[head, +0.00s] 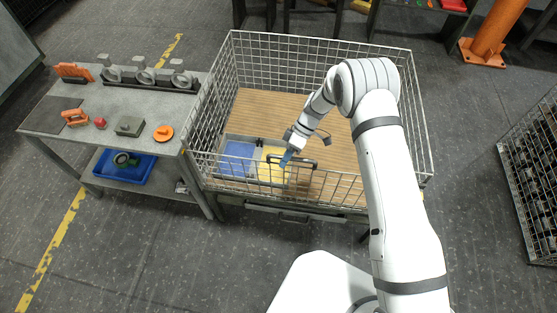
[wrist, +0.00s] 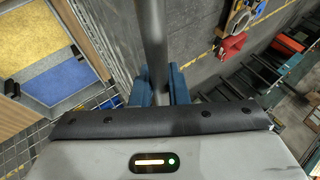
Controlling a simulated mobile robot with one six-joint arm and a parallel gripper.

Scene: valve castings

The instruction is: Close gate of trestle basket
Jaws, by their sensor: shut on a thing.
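The trestle basket (head: 232,75) is a wire-mesh cage with a wooden floor, standing in the middle of the head view. Its front mesh gate (head: 330,186) is on the near side, with a dark handle bar (head: 305,162) at its top edge. My gripper (head: 286,158) is at the left part of this bar, its blue fingertips showing. In the wrist view my gripper (wrist: 160,85) has a blue finger on each side of a dark round bar (wrist: 152,35), shut on it. The gate looks raised, but whether it sits flush with the side walls I cannot tell.
A tray with blue (head: 238,158) and yellow (head: 272,165) sections lies inside the basket near the gate. A grey workbench (head: 95,110) with castings and tools stands close on the left. A blue bin (head: 125,166) is on its lower shelf. Another wire basket (head: 530,175) is at right.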

